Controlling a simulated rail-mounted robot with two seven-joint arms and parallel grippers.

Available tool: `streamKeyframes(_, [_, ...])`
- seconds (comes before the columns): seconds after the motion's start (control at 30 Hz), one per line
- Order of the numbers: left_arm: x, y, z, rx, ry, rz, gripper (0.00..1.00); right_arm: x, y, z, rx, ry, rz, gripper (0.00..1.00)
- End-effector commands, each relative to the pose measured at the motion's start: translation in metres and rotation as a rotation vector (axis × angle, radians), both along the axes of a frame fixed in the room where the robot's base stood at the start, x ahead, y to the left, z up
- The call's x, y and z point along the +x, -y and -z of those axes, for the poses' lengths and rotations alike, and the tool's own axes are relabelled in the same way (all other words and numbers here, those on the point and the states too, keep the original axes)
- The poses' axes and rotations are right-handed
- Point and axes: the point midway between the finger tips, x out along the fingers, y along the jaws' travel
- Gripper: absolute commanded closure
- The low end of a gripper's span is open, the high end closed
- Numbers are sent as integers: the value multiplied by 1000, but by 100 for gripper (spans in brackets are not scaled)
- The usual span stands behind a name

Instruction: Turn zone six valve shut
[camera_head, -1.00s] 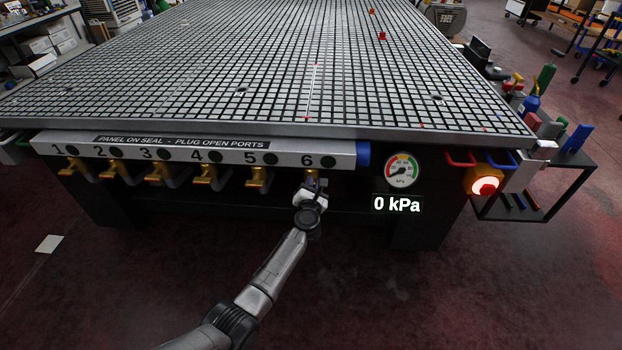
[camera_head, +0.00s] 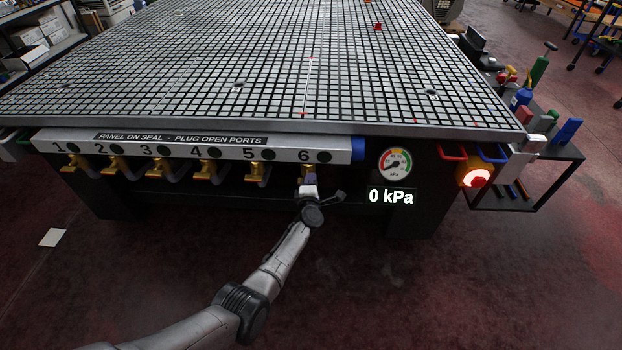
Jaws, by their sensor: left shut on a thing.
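The zone six valve (camera_head: 309,170) is a brass valve under the number 6 on the white manifold panel (camera_head: 180,148) along the table's front edge. My left gripper (camera_head: 309,183) is at this valve, shut on it, and hides most of its lower part and handle. A dark green round mark (camera_head: 324,156) shows beside the 6. My left arm reaches up to it from the bottom left. The gauge (camera_head: 395,164) has its needle at the low end, and the display (camera_head: 391,197) reads 0 kPa. My right gripper is not in view.
Brass valves for the other zones, such as zone five (camera_head: 257,172), stand in a row to the left. A lit red button on a yellow box (camera_head: 475,176) and a side shelf (camera_head: 545,195) with tools are at the right. The grid tabletop (camera_head: 200,80) is mostly clear.

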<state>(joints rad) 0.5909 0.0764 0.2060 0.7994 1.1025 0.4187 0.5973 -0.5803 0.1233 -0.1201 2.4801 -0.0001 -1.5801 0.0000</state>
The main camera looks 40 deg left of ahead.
Motion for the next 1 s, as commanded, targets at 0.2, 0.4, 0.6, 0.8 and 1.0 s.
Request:
streamKeyframes(0.2, [0, 0, 1, 83, -56, -2, 100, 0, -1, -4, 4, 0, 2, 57])
streamKeyframes(0.4, [0, 0, 2, 122, -81, -2, 100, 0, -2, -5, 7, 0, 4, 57])
streamKeyframes(0.6, [0, 0, 2, 137, -91, -1, 100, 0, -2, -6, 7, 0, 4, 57])
streamKeyframes(0.8, [0, 0, 2, 138, -90, -1, 100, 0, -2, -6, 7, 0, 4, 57])
streamKeyframes(1.0, [0, 0, 2, 138, -90, -1, 81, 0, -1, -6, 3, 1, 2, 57])
